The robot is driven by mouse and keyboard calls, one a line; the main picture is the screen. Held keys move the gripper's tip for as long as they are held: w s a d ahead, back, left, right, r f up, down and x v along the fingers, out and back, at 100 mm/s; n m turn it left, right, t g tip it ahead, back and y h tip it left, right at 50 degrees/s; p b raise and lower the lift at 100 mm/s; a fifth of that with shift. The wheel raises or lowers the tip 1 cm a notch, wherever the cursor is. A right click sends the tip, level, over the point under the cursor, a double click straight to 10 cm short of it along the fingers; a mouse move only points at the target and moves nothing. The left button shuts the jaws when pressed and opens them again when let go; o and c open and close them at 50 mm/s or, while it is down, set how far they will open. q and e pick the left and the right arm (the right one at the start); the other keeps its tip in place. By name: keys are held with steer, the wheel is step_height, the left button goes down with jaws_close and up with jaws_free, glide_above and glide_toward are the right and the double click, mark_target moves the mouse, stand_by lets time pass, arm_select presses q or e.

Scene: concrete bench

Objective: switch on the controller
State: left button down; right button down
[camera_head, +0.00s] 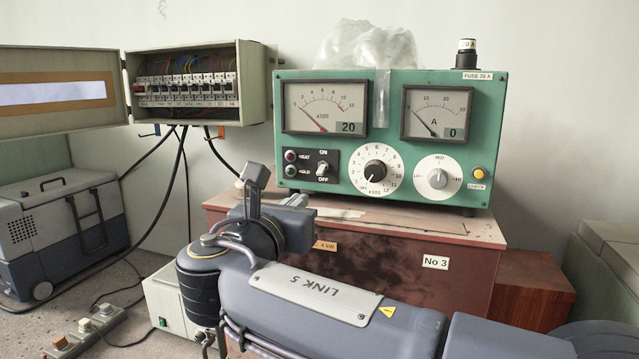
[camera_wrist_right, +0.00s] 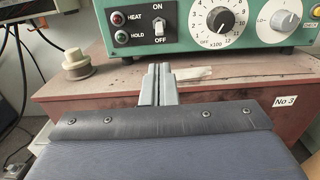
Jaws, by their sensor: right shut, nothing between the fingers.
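The controller (camera_head: 390,100) is a green box with two dial meters, standing on a brown chest. Its white toggle switch (camera_head: 322,169), marked ON above and OFF below, is on a black plate at lower left, beside the HEAT and HOLD lamps. The switch also shows in the right wrist view (camera_wrist_right: 165,22); I cannot tell its position for sure. My right gripper (camera_head: 256,171) is shut and empty, left of the switch in the head view. In the wrist view its fingertips (camera_wrist_right: 159,68) are just below the switch plate, apart from it. My left gripper is not in view.
A large knob (camera_head: 375,170), a smaller knob (camera_head: 438,177) and a yellow CHECK button (camera_head: 479,174) are right of the switch. A pale spool (camera_wrist_right: 77,62) stands on the brown chest (camera_head: 400,255). An open breaker box (camera_head: 190,115) hangs at left.

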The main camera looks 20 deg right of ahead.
mark_target(324, 179)
steer(key=p+x, duration=0.2)
steer(key=x, duration=0.8)
steer(key=shift+p, duration=0.3)
steer(key=shift+d, duration=0.1)
